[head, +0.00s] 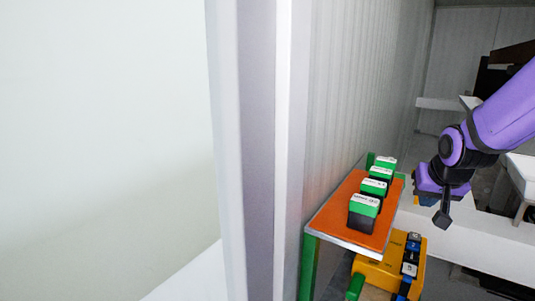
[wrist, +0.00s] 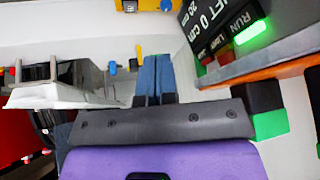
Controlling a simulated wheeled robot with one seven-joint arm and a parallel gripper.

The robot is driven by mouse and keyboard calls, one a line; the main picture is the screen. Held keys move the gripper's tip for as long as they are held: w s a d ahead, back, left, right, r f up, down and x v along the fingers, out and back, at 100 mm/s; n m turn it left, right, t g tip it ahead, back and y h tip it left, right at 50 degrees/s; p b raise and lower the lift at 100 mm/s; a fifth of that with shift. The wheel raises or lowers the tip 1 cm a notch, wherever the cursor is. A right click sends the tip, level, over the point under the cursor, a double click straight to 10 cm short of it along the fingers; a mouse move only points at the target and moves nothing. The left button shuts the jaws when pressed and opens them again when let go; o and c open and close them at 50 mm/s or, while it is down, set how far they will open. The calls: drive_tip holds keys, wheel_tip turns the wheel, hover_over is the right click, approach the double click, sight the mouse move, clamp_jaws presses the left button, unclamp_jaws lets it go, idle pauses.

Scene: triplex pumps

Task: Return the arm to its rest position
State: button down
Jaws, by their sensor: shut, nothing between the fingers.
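My purple arm reaches in from the right of the head view, and my gripper (head: 442,219) hangs at its end, pointing down. It is to the right of the orange-topped shelf and apart from it. In the wrist view the two blue-grey fingers of my gripper (wrist: 156,72) lie side by side, shut with nothing between them. The purple and dark grey gripper body fills the lower middle of that view.
Several green-and-black boxes (head: 364,211) stand in a row on the orange shelf (head: 341,209). A yellow unit (head: 377,268) with numbered blocks sits below. A pale wall (head: 110,120) fills the left. A dark panel with green light (wrist: 250,32) shows in the wrist view.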

drive_tip(key=s+a+r+n, duration=0.1)
drive_tip(key=s+a+r, duration=0.2)
drive_tip(key=s, duration=0.8)
drive_tip(key=s+a+r+n+y, duration=0.1)
drive_tip(key=s+a+r+n, duration=0.1)
drive_tip(key=s+r, duration=0.5)
drive_tip(key=s, duration=0.4)
drive_tip(key=shift+s+a+r+g, duration=0.2)
drive_tip(key=shift+s+a+g, duration=0.05)
drive_tip(key=shift+a+g, duration=0.15)
drive_tip(key=c, duration=1.8)
unclamp_jaws()
